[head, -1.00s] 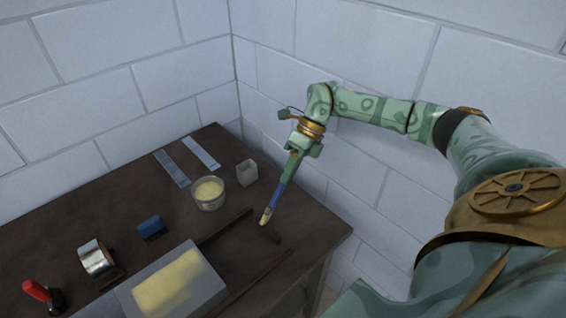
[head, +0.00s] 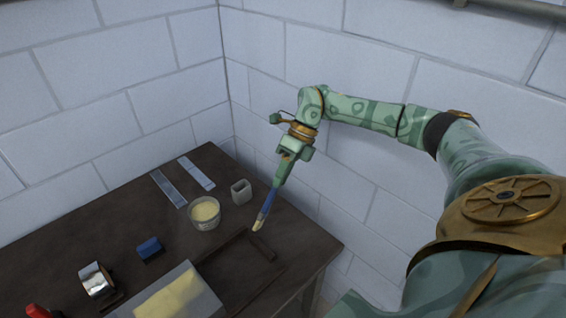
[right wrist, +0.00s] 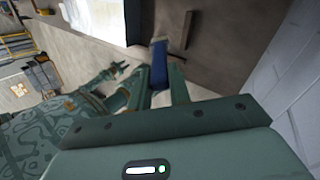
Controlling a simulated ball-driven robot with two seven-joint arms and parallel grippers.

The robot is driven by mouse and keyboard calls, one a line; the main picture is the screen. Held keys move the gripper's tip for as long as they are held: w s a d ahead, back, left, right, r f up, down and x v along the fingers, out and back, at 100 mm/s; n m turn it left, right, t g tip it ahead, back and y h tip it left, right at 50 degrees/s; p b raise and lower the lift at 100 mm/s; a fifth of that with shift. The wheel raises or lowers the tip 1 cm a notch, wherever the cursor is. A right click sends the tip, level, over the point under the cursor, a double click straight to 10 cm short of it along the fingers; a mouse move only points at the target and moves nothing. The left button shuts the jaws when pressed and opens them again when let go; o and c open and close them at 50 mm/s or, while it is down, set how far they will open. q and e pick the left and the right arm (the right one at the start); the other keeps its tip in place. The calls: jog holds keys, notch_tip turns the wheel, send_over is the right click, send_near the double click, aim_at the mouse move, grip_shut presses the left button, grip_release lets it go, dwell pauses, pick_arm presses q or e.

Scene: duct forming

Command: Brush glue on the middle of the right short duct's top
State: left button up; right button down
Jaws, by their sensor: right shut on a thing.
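My right gripper (head: 283,180) is shut on the blue-handled brush (head: 266,206), which points down and to the left. Its pale bristles (head: 258,225) are over the right part of the table, just above a short dark bar; I cannot tell if they touch anything. The brush's blue part also shows in the right wrist view (right wrist: 159,66). A clear glue pot (head: 205,213) with pale yellow contents stands left of the brush. A grey slab with a yellow top (head: 170,297) is cut off at the bottom edge. I cannot tell which thing is the right short duct.
On the dark table (head: 105,222) are two flat grey strips (head: 197,172), a small grey cup (head: 241,191), a blue block (head: 149,248), a silver tape roll (head: 96,279) and a red-handled tool (head: 38,311). Short dark bar (head: 263,247) lies near the right edge. White block walls stand behind.

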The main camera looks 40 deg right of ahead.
notch_tip(320, 180, up, 3)
jog(key=shift+p, duration=1.25)
jog(key=shift+f, duration=0.1)
